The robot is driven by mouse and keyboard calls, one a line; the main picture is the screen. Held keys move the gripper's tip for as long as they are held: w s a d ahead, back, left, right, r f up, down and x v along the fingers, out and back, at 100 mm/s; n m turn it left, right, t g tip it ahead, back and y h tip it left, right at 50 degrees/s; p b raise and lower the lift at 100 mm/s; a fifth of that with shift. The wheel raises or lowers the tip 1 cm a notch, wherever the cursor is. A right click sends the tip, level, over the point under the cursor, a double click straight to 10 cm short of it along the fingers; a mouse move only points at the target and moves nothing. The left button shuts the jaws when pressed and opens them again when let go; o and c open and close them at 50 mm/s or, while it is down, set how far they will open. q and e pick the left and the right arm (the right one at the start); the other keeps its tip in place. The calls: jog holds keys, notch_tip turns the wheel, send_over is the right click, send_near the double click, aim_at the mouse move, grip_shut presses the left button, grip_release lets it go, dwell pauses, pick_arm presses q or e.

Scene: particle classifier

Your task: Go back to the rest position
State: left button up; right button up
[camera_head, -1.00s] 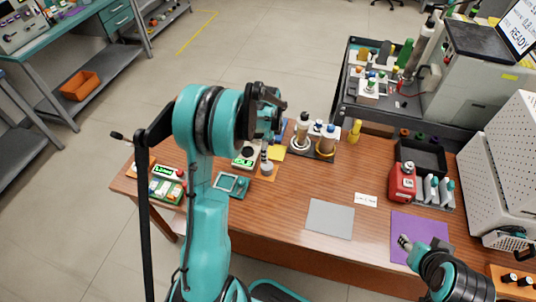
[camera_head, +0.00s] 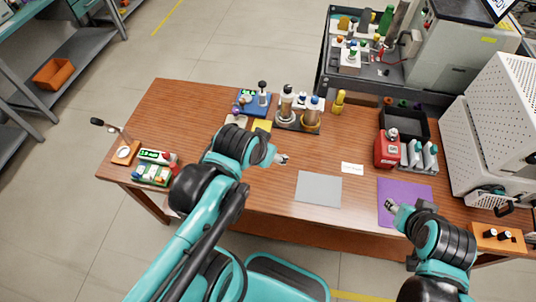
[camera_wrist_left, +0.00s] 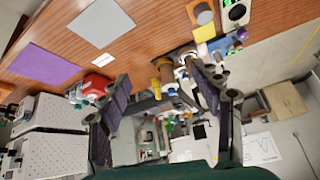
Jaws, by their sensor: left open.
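My left arm comes in from the lower left of the head view. Its gripper (camera_head: 281,159) hangs over the middle of the wooden table (camera_head: 262,190), left of the grey mat and apart from it. In the left wrist view the fingers of this gripper (camera_wrist_left: 163,92) are spread wide with nothing between them. My right gripper (camera_head: 391,206) is at the lower right, over the purple mat (camera_head: 420,190). Its fingertips are too small to tell whether they are open. I see nothing held in it.
The grey mat (camera_head: 318,188) lies mid-table. Bottles (camera_head: 286,102) and a blue device (camera_head: 252,104) stand at the back. A red container (camera_head: 387,150) is right of a white card (camera_head: 352,168). Boxed items (camera_head: 152,172) sit at the left end. White perforated housings (camera_head: 500,125) stand at right.

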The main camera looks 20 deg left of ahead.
pick_arm(q)
jog(key=shift+s+d+f+n+t, duration=0.2)
jog(key=shift+s+d+n+t, duration=0.1)
jog(key=shift+s+n, duration=0.25)
jog(key=shift+f+b, duration=0.5)
jog(key=shift+f, duration=0.05)
